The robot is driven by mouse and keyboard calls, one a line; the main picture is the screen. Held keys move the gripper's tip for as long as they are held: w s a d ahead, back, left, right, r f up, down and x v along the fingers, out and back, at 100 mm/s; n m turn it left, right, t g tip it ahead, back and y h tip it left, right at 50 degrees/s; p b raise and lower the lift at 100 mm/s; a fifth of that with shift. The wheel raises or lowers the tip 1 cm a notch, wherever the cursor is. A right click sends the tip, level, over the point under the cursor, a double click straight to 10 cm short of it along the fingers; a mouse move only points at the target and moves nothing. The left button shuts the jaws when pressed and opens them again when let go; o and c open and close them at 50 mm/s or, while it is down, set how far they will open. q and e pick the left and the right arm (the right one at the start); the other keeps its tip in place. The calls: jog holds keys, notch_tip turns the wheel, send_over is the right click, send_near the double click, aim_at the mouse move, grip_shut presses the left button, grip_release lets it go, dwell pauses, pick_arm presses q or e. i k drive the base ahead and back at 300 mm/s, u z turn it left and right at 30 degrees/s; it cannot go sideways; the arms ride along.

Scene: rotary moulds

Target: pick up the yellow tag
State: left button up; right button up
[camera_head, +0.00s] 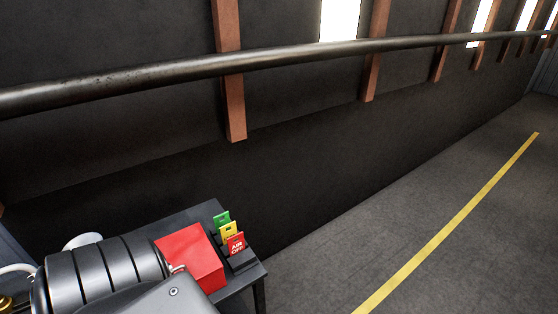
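The yellow tag (229,231) stands in a dark holder (243,260) on a dark table (206,219). It sits between a green tag (222,219) behind it and a red tag (236,243) with white lettering in front. The red tag hides part of the yellow one. A segmented grey and black arm of mine comes in at the lower left, beside the table. Neither gripper's fingers show in this view.
A red box (190,257) stands on the table just left of the tags. A long dark pipe (300,52) runs along the dark wall above. The grey floor right of the table is clear, with a yellow line (450,222) on it.

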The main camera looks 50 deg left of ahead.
aim_at(225, 235)
jog(key=i, duration=2.95)
jog(key=u, duration=5.75)
